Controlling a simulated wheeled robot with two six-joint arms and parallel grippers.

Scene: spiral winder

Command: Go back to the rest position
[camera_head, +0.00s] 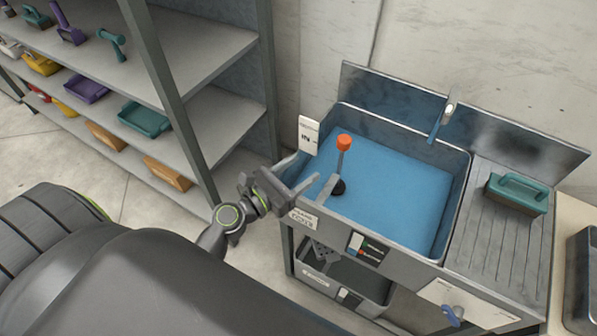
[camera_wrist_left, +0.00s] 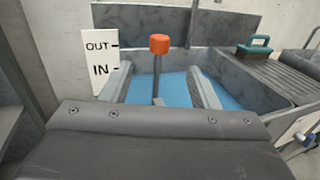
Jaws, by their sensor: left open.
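My left gripper (camera_head: 316,172) is open and empty at the near left edge of a grey metal sink (camera_head: 462,190) with a blue bottom. A lever with an orange knob (camera_head: 343,142) and a black base stands upright just beyond its fingertips. In the left wrist view the orange knob (camera_wrist_left: 159,44) appears between the two spread fingers (camera_wrist_left: 160,92), and no contact is visible. A white sign (camera_head: 308,135) stands left of the lever; in the left wrist view the sign (camera_wrist_left: 101,64) reads OUT above IN. My right gripper is not in view.
A shelf rack (camera_head: 175,85) with tools and coloured trays stands at the left. A tap (camera_head: 442,118) rises at the sink's back. A teal-handled brush (camera_head: 517,193) lies on the ribbed drainboard. A blue handle (camera_head: 452,313) sits on the front. Floor is open between rack and sink.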

